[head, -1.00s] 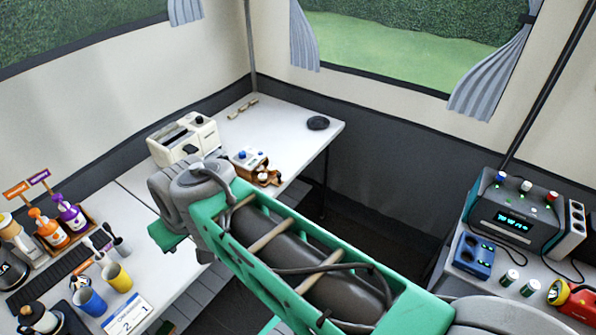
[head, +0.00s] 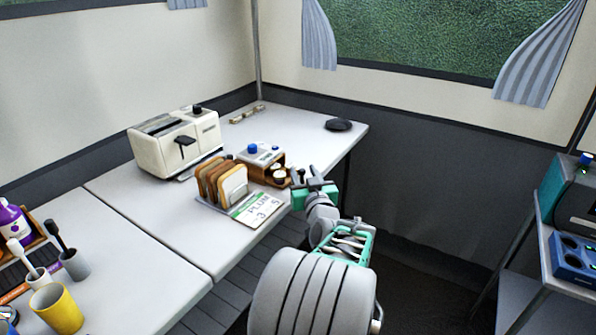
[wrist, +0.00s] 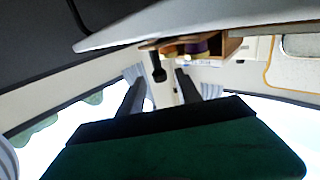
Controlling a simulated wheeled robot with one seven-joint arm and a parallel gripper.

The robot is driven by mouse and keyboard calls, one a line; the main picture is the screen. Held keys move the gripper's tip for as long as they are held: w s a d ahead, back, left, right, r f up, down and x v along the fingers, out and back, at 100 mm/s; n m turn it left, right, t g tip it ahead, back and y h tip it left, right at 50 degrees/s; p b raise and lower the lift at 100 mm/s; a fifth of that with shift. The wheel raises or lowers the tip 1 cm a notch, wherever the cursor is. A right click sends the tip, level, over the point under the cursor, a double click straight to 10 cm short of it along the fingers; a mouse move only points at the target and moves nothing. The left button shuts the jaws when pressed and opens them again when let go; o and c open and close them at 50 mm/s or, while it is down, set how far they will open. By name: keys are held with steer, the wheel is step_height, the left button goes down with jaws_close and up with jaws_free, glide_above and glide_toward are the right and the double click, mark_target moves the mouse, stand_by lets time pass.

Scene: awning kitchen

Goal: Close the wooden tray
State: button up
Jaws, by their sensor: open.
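The wooden tray (head: 281,180) sticks out from the low front of a small wooden box (head: 262,157) on the white table. Small round items sit in it. In the wrist view the tray (wrist: 164,43) shows from a low angle above the fingers, and a dark, stick-like part hangs below it. My gripper (head: 299,182) is at the table's right edge, just right of and in front of the tray. Its two dark fingers (wrist: 158,90) are apart with nothing between them. I cannot tell whether a finger touches the tray.
A toast rack (head: 222,184) with bread and a card (head: 259,208) stand left of my gripper. A cream toaster (head: 176,143) is behind them. A black disc (head: 339,125) lies at the far right corner. Open floor lies right of the table; a rack with devices (head: 572,258) stands farther right.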

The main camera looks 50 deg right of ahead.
steer(key=x, duration=0.5)
steer(key=shift+w+a+f, duration=0.1)
steer(key=shift+c, duration=0.3)
jaws_close()
stand_by(0.9)
